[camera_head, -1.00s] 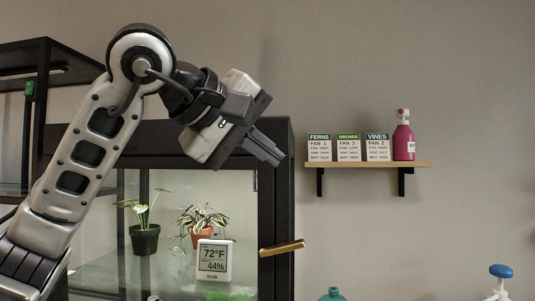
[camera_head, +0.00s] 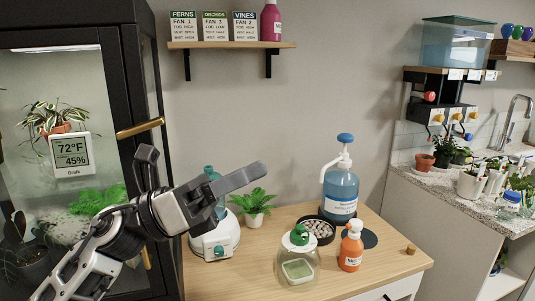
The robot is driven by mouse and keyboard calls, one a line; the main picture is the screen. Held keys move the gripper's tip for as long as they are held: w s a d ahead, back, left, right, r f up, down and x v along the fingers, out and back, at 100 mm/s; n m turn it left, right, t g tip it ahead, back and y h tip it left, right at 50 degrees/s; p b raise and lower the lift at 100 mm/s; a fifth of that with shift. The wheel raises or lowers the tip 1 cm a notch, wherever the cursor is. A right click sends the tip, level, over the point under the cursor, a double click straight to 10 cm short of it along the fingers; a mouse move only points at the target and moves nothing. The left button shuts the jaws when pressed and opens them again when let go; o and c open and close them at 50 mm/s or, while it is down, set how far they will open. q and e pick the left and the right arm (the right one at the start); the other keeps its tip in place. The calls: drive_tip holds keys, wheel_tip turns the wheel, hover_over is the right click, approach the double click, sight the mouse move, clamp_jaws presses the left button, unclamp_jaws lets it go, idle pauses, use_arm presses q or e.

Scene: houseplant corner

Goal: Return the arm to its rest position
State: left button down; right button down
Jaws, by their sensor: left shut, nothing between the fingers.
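My left arm (camera_head: 112,240) comes in from the lower left and bends up to the right. Its gripper (camera_head: 252,174) is shut and empty, with the fingers pointing right and slightly up. The gripper appears in front of a white device with a green-blue top (camera_head: 214,238) and hides part of it. I cannot tell how far apart they are. My right gripper is not in view.
A dark glass cabinet (camera_head: 132,85) with a brass handle (camera_head: 140,128) stands left. The wooden table (camera_head: 385,262) holds a small plant (camera_head: 253,204), a blue pump bottle (camera_head: 340,190), an orange bottle (camera_head: 351,248) and a glass jar (camera_head: 299,262). A wall shelf (camera_head: 230,45) hangs above.

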use_arm(q)
drive_tip(key=a+f+n+t+y, duration=0.3)
drive_tip(key=f+n+t+y, duration=0.2)
drive_tip(key=f+n, duration=0.55)
drive_tip(key=w+a+f+n+t+y, duration=0.1)
drive_tip(key=a+f+n+t+y, duration=0.3)
drive_tip(key=f+n, duration=0.65)
drive_tip(key=a+f+n+t+y, duration=0.2)
drive_tip(key=f+n+t+y, duration=0.35)
drive_tip(key=n, duration=0.85)
drive_tip(key=s+a+f+n+g+y, duration=0.2)
drive_tip(key=s+f+n+g+y, duration=0.2)
drive_tip(key=f, duration=0.7)
drive_tip(key=shift+s+a+n, duration=0.2)
drive_tip(key=shift+s+n, duration=0.7)
drive_tip(key=shift+s, duration=0.15)
drive_tip(key=c, duration=1.8)
unclamp_jaws()
drive_tip(key=s+f+n+g, duration=0.1)
drive_tip(key=s+f, duration=0.2)
drive_tip(key=s+f+n+g, duration=0.2)
drive_tip(key=s+f, duration=0.1)
drive_tip(key=s+f+n+g+y, duration=0.1)
drive_tip(key=s+f, duration=0.2)
drive_tip(key=shift+s+a+n, duration=0.2)
drive_tip(key=shift+a+n, duration=0.1)
drive_tip(key=shift+a, duration=0.1)
drive_tip(key=o, duration=0.3)
drive_tip(key=shift+s+f+g, duration=0.1)
drive_tip(key=shift+s+g, duration=0.15)
